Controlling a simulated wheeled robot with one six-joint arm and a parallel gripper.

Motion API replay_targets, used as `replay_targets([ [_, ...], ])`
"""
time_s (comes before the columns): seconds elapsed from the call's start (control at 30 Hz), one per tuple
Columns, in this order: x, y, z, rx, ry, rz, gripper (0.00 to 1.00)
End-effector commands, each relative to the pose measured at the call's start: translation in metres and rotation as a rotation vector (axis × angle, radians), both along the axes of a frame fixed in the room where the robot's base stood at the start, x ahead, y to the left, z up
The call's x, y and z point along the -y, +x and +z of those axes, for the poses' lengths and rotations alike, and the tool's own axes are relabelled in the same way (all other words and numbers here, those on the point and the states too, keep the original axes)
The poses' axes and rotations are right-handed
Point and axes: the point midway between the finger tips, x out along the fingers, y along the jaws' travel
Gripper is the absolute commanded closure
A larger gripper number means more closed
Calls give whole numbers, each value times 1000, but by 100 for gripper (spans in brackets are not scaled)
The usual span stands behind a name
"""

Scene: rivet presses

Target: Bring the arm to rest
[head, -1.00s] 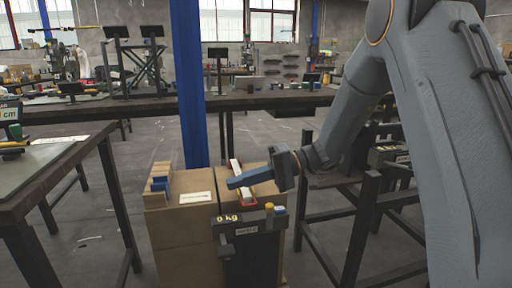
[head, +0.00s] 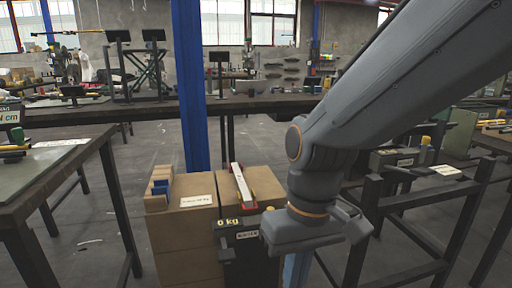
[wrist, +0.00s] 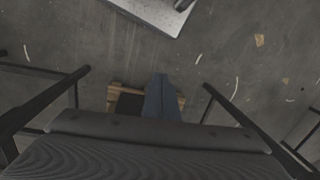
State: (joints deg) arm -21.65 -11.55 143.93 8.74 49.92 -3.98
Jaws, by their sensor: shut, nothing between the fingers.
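A dark metal frame (head: 400,205) is close to my arm on the right. A workbench (head: 50,175) is at left, a long table (head: 270,100) behind. Open floor (head: 100,210) lies between.

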Motion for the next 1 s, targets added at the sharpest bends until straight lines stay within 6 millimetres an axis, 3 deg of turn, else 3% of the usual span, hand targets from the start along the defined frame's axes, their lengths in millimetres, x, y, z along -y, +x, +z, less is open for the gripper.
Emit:
replay_targets([
  [0.13, 11, -7, 0, 77, -40, 10, 100],
  [0.53, 33, -2, 34, 71, -56, -69, 100],
  [1.0, 87, -4, 104, 62, -86, -234, 100],
])
